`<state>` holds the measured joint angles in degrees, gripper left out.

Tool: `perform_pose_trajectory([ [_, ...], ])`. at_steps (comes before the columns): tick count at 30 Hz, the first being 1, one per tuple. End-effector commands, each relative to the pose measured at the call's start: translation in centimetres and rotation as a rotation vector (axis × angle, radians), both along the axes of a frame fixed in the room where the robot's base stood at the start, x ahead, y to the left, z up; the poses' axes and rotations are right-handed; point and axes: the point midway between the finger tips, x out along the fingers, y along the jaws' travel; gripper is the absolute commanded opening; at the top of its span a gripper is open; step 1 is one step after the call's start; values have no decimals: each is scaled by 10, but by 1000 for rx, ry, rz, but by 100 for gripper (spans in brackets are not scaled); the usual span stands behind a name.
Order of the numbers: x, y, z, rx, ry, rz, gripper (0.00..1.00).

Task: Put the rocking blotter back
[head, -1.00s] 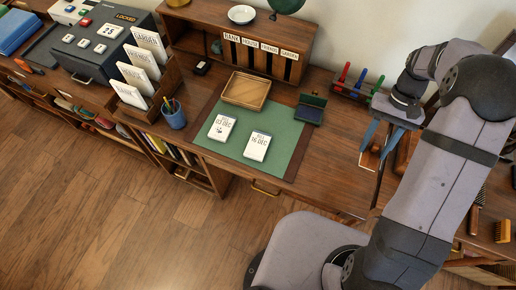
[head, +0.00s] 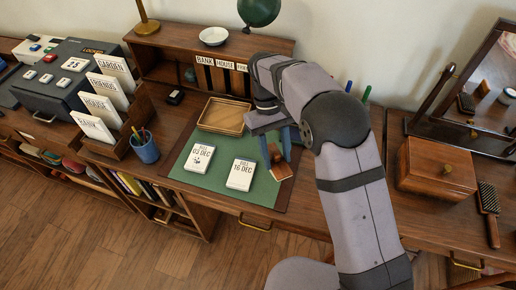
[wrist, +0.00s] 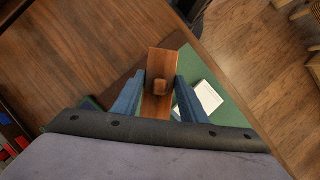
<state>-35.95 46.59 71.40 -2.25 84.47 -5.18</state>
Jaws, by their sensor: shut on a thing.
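The rocking blotter (head: 281,170) is a wooden piece with a knob on top. My gripper (head: 277,145) is shut on it, over the right edge of the green desk mat (head: 222,188). In the wrist view the blotter (wrist: 155,107) and its knob lie between the two blue fingers of my gripper (wrist: 160,90). I cannot tell whether the blotter's underside touches the desk.
A pencil cup (head: 144,147) stands left. A wooden box (head: 437,170) and hairbrush (head: 488,210) are at right. My arm hides the desk's back right part.

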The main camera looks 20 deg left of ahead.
Motion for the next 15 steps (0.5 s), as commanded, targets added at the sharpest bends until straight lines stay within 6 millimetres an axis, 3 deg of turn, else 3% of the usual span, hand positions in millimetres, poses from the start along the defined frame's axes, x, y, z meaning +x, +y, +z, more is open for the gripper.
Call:
perform_pose_trajectory([
  [1, 3, 14, -5, 2, -2, 72, 21],
  [6, 17, 44, 3, -1, -2, 357, 21],
  [15, 60, 64, 32, -3, -1, 947, 21],
])
